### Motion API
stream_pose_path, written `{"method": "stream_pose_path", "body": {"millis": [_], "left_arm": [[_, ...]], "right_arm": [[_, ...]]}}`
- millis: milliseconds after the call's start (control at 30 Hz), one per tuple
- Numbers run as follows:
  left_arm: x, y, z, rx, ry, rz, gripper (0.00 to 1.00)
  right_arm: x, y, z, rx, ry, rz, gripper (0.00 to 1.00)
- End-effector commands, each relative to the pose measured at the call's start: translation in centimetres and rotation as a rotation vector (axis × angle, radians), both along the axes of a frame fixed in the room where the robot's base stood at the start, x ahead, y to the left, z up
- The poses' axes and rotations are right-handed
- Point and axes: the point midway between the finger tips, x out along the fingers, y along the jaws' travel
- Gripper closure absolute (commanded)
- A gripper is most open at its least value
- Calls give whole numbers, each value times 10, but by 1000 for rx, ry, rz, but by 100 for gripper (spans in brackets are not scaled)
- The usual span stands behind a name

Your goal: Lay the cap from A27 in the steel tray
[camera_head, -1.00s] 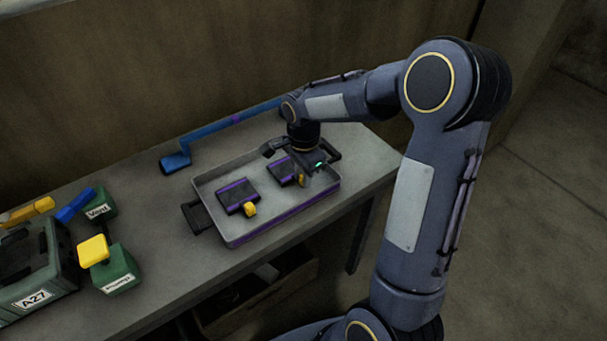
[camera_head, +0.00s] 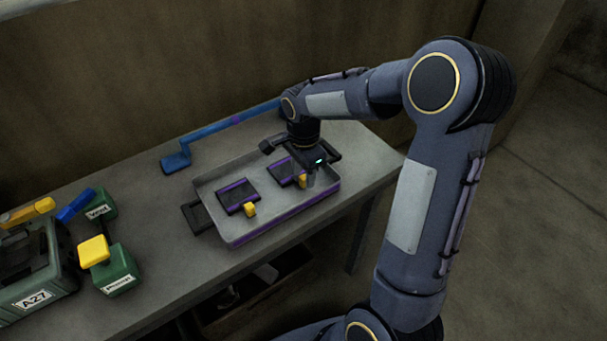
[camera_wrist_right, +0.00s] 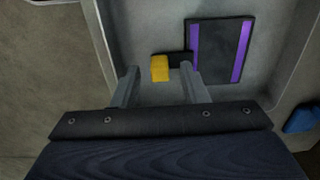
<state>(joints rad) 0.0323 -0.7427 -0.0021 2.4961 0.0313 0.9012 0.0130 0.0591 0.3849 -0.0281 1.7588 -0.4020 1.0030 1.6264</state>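The grey steel tray (camera_head: 275,203) with purple edging lies on the bench. Two dark flat pieces with purple stripes and yellow tabs lie inside it, a left one (camera_head: 237,193) and a right one (camera_head: 281,173). Neither is marked as the cap. My right gripper (camera_head: 307,182) is over the right piece. In the right wrist view its two fingers (camera_wrist_right: 160,78) are spread, with a gap on each side of the yellow tab (camera_wrist_right: 160,68) of the dark piece (camera_wrist_right: 222,50). The A27 unit (camera_head: 32,285) stands at the left edge. My left gripper is not in view.
A green box (camera_head: 120,272) with a yellow top and a green box labelled Vent (camera_head: 99,207) stand beside A27. A blue bar tool (camera_head: 178,160) lies behind the tray. The bench (camera_head: 175,235) is clear between the boxes and tray.

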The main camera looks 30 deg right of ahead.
Motion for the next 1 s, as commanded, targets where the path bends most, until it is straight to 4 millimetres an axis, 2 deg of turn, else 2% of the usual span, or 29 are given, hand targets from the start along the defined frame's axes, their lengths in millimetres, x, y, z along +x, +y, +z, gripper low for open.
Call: {"method": "stream_pose_path", "body": {"millis": [200,400,667,767,867,900,1000], "left_arm": [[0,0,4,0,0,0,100],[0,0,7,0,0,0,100],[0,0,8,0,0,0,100],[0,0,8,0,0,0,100],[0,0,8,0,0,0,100],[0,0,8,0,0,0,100],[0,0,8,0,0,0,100]], "right_arm": [[1,0,48,0,-7,0,60],[0,0,87,1,-4,1,60],[-6,0,111,9,-10,26,60],[-27,2,121,42,-53,137,60],[-65,9,131,87,-143,343,60],[-83,14,133,100,-190,444,60],[-128,28,133,107,-320,699,60]]}}
